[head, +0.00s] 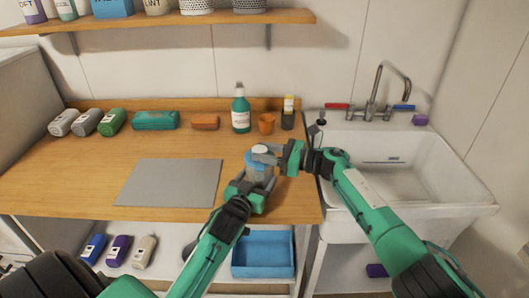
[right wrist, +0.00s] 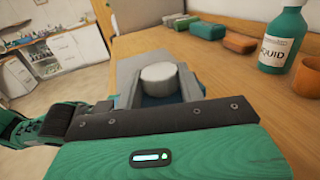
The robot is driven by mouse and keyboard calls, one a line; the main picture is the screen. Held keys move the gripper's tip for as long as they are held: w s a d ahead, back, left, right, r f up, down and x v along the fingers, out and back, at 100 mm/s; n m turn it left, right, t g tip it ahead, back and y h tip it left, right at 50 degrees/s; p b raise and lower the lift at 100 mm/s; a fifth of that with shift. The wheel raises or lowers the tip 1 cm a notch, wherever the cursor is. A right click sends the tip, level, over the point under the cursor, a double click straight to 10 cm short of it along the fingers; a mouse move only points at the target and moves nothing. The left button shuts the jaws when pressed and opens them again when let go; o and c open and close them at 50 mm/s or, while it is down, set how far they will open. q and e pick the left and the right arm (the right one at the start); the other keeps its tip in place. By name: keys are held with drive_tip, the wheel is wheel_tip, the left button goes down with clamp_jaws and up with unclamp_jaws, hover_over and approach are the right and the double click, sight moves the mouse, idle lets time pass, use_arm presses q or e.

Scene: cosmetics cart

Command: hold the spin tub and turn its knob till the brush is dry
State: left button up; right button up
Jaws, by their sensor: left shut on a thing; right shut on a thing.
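The spin tub (head: 259,174) stands on the wooden counter, a clear-looking body with a blue lid and a pale round knob (head: 261,149) on top. My left gripper (head: 250,186) is shut around the tub's lower body from the front left. My right gripper (head: 266,154) comes in from the right and is shut on the knob. In the right wrist view the white knob (right wrist: 166,78) sits between the two grey fingers, with a bit of the blue lid below it. The brush cannot be made out; the tub's inside is mostly hidden.
A grey mat (head: 170,182) lies left of the tub. A green liquid bottle (head: 241,108), an orange cup (head: 266,123) and a dark yellow-topped container (head: 288,113) stand behind it. The sink (head: 410,180) is at right. A blue bin (head: 262,255) sits on the lower shelf.

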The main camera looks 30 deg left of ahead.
drive_tip(key=shift+d, duration=0.1)
drive_tip(key=o, duration=1)
drive_tip(key=v, duration=1.2)
